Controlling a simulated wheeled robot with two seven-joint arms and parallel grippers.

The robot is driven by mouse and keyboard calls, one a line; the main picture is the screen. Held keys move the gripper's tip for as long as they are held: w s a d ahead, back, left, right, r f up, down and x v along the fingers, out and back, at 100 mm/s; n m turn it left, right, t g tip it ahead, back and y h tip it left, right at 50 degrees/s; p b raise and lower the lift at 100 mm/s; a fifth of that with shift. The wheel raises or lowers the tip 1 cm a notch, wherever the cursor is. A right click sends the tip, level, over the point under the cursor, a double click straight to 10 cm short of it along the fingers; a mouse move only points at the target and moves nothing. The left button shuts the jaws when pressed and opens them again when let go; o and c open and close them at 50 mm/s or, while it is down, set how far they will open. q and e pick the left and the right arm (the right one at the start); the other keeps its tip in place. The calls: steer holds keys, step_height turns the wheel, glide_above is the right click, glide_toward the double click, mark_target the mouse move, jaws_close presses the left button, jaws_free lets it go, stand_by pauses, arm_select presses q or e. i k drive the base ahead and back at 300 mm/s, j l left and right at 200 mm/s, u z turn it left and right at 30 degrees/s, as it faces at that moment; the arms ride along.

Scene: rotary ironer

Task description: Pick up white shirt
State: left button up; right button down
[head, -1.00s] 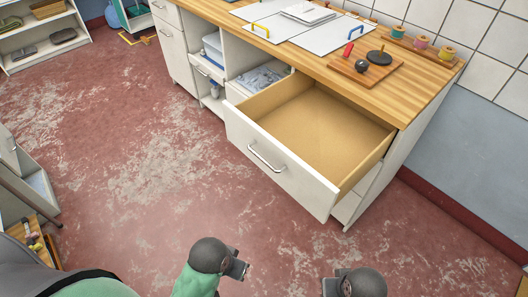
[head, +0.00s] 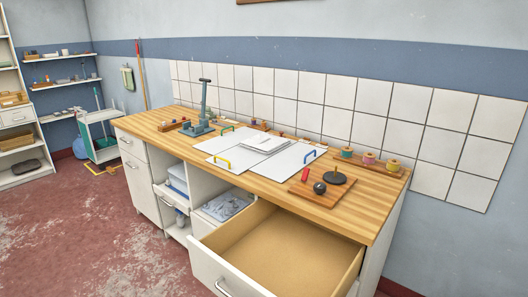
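A flat, white, folded-looking item (head: 265,144) lies on white panels (head: 290,160) on the wooden counter. It may be the white shirt, but it is too small to tell. The panels have yellow, blue and green handles. A grey-white patterned, folded-looking item (head: 226,206) lies in an open compartment under the counter. Neither of my grippers is in view.
An open, empty drawer (head: 290,250) juts out at the front right of the wooden counter (head: 335,219). A wooden board with dark knobs (head: 322,188), thread spools (head: 368,158) and a grey upright tool (head: 203,110) stand on top. A trolley (head: 100,130) stands at the back left.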

mark_target(265, 144)
steer(key=j+u, duration=0.1)
steer(key=u, duration=0.3)
steer(key=i+u, duration=0.1)
steer(key=u, duration=0.35)
steer(key=i+j+u, duration=0.1)
steer(key=u, duration=0.3)
steer(key=i+u, duration=0.1)
steer(key=u, duration=0.3)
steer(key=i, duration=1.8)
steer(key=i+j, duration=0.1)
steer(key=i, duration=1.75)
steer(key=i+z, duration=0.1)
steer(key=z, duration=0.3)
steer(key=i+z, duration=0.15)
steer(key=z, duration=0.3)
steer(key=i+j+z, duration=0.1)
steer(key=z, duration=0.3)
steer(key=i+j+z, duration=0.1)
steer(key=z, duration=0.3)
